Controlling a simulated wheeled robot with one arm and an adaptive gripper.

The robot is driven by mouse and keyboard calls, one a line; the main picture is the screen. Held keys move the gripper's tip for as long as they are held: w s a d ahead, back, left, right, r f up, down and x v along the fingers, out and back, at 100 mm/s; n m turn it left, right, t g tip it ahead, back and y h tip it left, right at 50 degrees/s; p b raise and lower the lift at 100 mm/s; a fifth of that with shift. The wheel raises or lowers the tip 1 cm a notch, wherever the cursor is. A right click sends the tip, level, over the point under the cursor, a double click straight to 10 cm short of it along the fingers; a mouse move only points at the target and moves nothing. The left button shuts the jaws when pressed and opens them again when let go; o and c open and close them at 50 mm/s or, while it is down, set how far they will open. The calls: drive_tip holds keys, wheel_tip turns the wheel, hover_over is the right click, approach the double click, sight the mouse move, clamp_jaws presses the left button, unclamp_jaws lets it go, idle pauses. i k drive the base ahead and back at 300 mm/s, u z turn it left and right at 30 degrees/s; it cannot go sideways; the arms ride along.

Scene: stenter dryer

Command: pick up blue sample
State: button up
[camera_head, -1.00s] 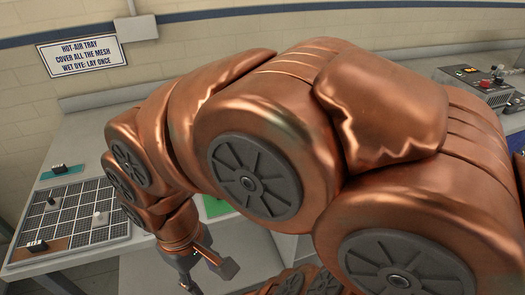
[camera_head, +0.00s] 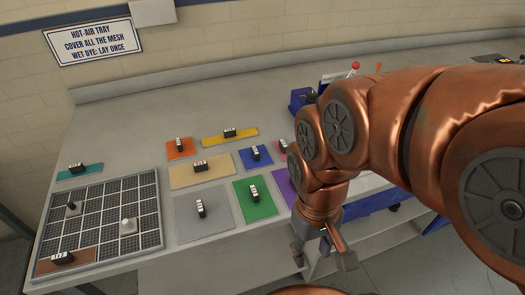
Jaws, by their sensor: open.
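The blue sample (camera_head: 248,163) is a small flat square lying on the grey bench, with a black, white-labelled clip (camera_head: 255,153) standing on it. A tan sample is at its left, a green one in front of it, and a pink one, partly hidden by my arm, at its right. My gripper (camera_head: 322,259) hangs at the bench's front edge, in front and to the right of the blue sample. It points downward, is apart from the sample, and its fingers are spread and empty.
Orange, yellow, tan, grey, green and purple samples lie around it, most with clips. A mesh tray (camera_head: 103,217) with a brown sample (camera_head: 64,263) sits at the left. A blue box (camera_head: 303,97) with a red-knobbed lever stands behind my arm.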

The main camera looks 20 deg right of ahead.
sight(254, 158)
drive_tip(key=z, duration=0.05)
drive_tip(key=k, duration=1.2)
drive_tip(key=u, duration=1.2)
drive_tip(key=i, duration=1.4)
drive_tip(key=z, duration=0.5)
drive_tip(key=i, duration=0.4)
drive_tip(key=z, duration=0.45)
